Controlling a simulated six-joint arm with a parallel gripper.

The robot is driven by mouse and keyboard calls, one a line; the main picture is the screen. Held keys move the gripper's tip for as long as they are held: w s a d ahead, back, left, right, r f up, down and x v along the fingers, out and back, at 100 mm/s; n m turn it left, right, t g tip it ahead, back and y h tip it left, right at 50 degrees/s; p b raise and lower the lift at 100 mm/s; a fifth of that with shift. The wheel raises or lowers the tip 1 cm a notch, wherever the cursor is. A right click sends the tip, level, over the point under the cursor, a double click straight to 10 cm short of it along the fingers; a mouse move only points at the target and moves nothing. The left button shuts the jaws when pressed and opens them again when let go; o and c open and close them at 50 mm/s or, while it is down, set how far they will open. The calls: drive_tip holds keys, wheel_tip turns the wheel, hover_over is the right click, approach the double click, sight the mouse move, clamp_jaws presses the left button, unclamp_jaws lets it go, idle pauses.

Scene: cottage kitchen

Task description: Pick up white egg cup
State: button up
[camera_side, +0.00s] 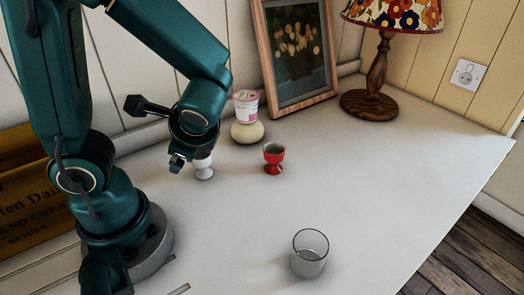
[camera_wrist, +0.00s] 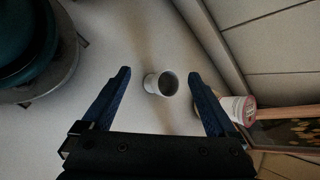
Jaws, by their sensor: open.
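The white egg cup (camera_side: 204,168) stands upright on the white table, left of the red egg cup. Its upper part is partly covered by my gripper in the side view. In the wrist view the white egg cup (camera_wrist: 155,84) lies between the two finger lines, a little beyond the middle, with its dark opening showing. My gripper (camera_wrist: 160,74) is open and empty, one blue finger on each side of the cup. In the side view my gripper (camera_side: 178,162) is close to the cup's upper left side. I cannot tell whether a finger touches it.
A red egg cup (camera_side: 273,158) stands to the right. Behind it, a yogurt pot (camera_side: 246,104) sits on a round cream object (camera_side: 247,132). A framed picture (camera_side: 268,62) and lamp (camera_side: 376,85) stand at the back.

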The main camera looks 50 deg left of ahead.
sight(203, 161)
drive_tip(key=m+y, duration=0.1)
drive_tip(key=m, duration=0.1)
drive_tip(key=w+f+m+t+y, duration=0.1)
drive_tip(key=w+f+m+y, duration=0.1)
drive_tip(key=m, duration=0.1)
drive_tip(key=shift+w+a+f+m+t, duration=0.2)
drive_tip(key=shift+m+t, duration=0.1)
drive_tip(key=m, duration=0.1)
drive_tip(key=f+m+t, duration=0.1)
drive_tip(key=w+f+m+y, duration=0.1)
drive_tip(key=m, duration=0.1)
drive_tip(key=shift+d+f+t, duration=0.2)
drive_tip(key=shift+d+t, duration=0.2)
drive_tip(key=shift+s+d+f+m+y, duration=0.1)
drive_tip(key=shift+s+f+m+y, duration=0.2)
drive_tip(key=shift+f+m, duration=0.3)
drive_tip(key=shift+t, duration=0.3)
drive_tip(key=shift+x, duration=2.35)
drive_tip(key=c, duration=1.4)
drive_tip(key=shift+c, duration=0.2)
drive_tip(key=shift+r, duration=0.2)
